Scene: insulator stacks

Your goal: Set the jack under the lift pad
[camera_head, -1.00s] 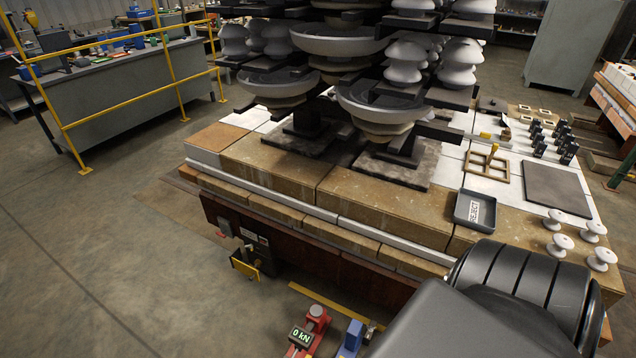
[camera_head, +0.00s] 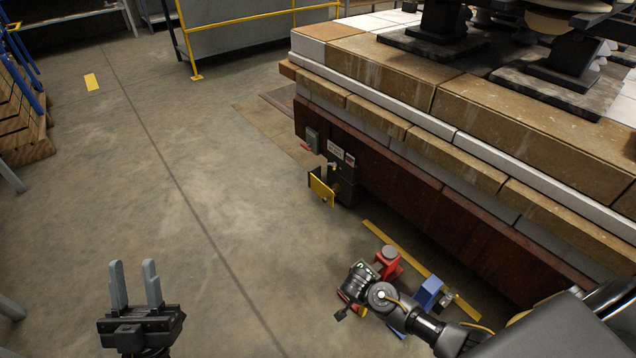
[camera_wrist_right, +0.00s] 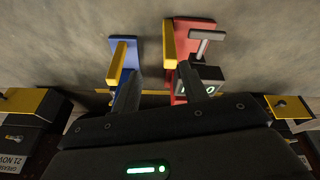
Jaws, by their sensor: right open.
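A red jack (camera_head: 388,261) with a small readout stands on the floor beside the loaded car, partly covered by my right arm. It also shows in the right wrist view (camera_wrist_right: 182,32). My right gripper (camera_wrist_right: 158,68) is open, pointing at the jacks, and its right finger overlaps the red jack's front; I cannot tell if they touch. A blue jack (camera_head: 429,293) stands to the right of the red one. A yellow plate (camera_head: 321,190) sits low on the car's corner bracket; I cannot tell whether it is the lift pad. My left gripper (camera_head: 134,272) is open and empty, fingers up.
The car (camera_head: 430,215) with its rusty side and brick deck (camera_head: 385,75) bears the insulator stacks. A yellow strip (camera_head: 405,255) lies on the floor along it. A yellow railing (camera_head: 240,25) stands at the back.

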